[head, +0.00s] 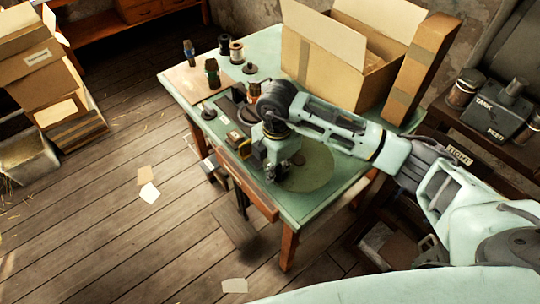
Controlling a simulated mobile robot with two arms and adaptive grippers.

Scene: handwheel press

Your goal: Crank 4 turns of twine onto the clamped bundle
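My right arm reaches in from the right across the green-topped table (325,205). My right gripper (279,172) points down near the table's front edge, and its fingers are too small and dark to tell open from shut. Beside it to the upper left is a dark bench device (228,118) with round parts, partly covered by my wrist. I cannot clearly make out the crank, the clamped bundle or the twine on it. Two spools, one dark (224,43) and one pale (237,51), stand at the table's back. My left gripper is not in view.
An open cardboard box (325,65) and a tall carton (420,70) fill the table's back right. A round green mat (308,170) lies right of my gripper.

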